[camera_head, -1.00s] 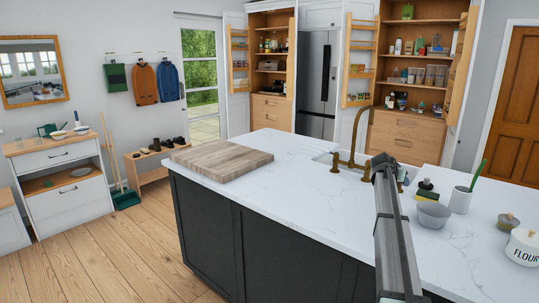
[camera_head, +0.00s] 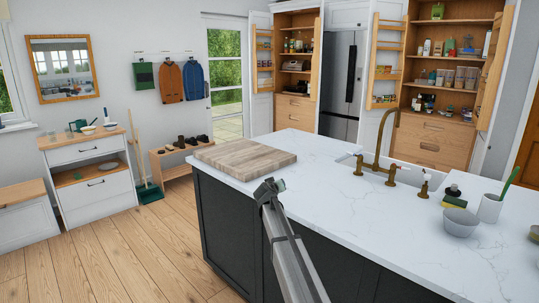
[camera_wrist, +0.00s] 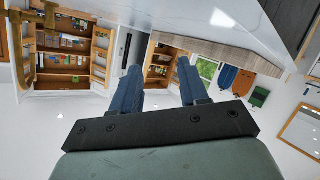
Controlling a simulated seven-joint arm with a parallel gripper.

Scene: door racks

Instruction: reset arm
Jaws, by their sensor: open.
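My gripper (camera_wrist: 159,75) shows in the wrist view, with two blue-grey fingers apart and nothing between them. That view is upside down and faces the open cupboards across the room. In the head view my grey arm rises from the bottom edge, and its end shows in front of the island's near edge, just below the wooden board (camera_head: 246,158). I cannot make out the fingers there. The gripper touches nothing that I can see.
The white-topped island (camera_head: 340,185) fills the middle right, with a brass tap (camera_head: 378,150), a grey bowl (camera_head: 460,222) and a white cup (camera_head: 490,208) on it. The wooden floor (camera_head: 120,240) at the left is open. A white drawer cabinet (camera_head: 92,175) stands by the wall.

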